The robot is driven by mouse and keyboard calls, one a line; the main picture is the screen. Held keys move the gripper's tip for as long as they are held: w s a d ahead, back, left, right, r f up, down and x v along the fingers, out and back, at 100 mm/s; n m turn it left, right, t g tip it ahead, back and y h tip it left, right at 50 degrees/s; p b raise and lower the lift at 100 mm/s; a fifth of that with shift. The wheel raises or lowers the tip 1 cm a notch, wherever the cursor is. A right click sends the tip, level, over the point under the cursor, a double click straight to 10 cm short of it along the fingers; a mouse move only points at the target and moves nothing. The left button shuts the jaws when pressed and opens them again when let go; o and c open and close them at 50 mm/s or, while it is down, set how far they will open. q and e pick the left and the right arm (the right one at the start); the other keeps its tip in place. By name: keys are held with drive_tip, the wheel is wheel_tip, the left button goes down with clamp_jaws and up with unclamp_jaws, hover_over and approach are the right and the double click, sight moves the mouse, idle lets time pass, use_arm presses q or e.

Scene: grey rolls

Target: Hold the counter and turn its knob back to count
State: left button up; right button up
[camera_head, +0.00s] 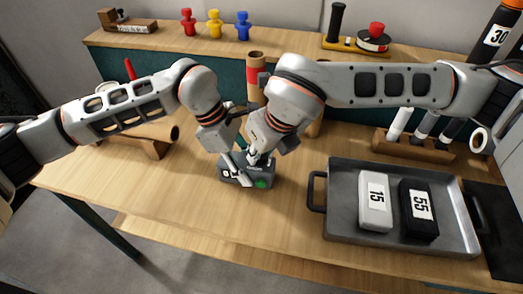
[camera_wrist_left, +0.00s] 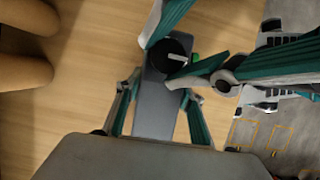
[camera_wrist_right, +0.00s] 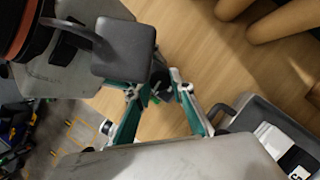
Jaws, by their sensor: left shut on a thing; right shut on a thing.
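The counter (camera_head: 234,184) is a small dark grey box on the wooden table, with a white display on its left and a green patch on its front right. My left gripper (camera_head: 240,177) is shut on the counter's body; in the left wrist view its fingers lie along both sides of the grey box (camera_wrist_left: 155,115). The knob (camera_wrist_left: 168,54) is round and black with a white pointer line. My right gripper (camera_head: 262,158) is shut on the knob, with a finger on either side of it. The grippers partly hide the counter in the head view, and its digits cannot be read fully.
A grey tray (camera_head: 340,252) at the right holds a white block (camera_head: 375,203) and a black block (camera_head: 419,212). A brown roll (camera_head: 150,131) lies on a stand at the left. Upright rolls (camera_head: 255,68) stand close behind the grippers. The table's front edge is near the counter.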

drive_tip(key=o, duration=1.1)
drive_tip(key=v, duration=1.2)
use_arm(q)
drive_tip(key=o, duration=1.4)
drive_tip(key=shift+r, duration=0.15)
